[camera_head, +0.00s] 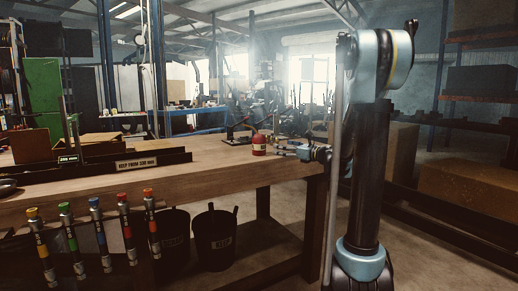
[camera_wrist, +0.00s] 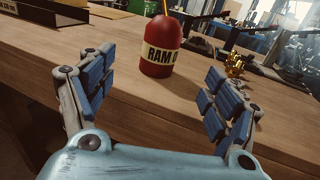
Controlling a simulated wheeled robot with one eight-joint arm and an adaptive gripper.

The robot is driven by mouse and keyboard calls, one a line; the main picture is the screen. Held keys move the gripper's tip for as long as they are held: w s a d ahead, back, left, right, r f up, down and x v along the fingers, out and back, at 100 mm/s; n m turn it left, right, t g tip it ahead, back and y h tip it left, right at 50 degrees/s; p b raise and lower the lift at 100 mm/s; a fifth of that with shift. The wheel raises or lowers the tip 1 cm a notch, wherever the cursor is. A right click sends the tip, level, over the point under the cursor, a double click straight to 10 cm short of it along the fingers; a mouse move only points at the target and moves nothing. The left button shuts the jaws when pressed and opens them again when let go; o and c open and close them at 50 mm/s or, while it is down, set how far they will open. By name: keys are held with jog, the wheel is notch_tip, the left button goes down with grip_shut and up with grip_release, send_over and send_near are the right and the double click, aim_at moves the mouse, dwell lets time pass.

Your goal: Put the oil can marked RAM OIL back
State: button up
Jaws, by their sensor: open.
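The red oil can (camera_wrist: 160,54) stands upright on the wooden bench, its cream label reading "RAM O" with the rest cut off by the curve. In the head view the can (camera_head: 259,145) is near the bench's right end. My gripper (camera_wrist: 158,95) is open and empty, its two blue-padded fingers spread on either side of the space in front of the can. The can is ahead of the fingertips and appears not touched. In the head view my gripper (camera_head: 283,150) is just right of the can, low over the bench top.
A dark tool (camera_head: 238,136) stands behind the can. A brass fitting (camera_wrist: 235,65) is right of it. Coloured hoses (camera_head: 98,232) hang at the front; black bins (camera_head: 215,239) stand below.

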aim_at(264, 144)
jog(key=x, duration=1)
jog(key=shift+w+a, duration=0.1)
jog(key=shift+a, duration=0.1)
jog(key=shift+w+x, duration=0.25)
jog(key=shift+x, duration=2.5)
jog(key=shift+d, duration=0.2)
jog(key=c, duration=1.7)
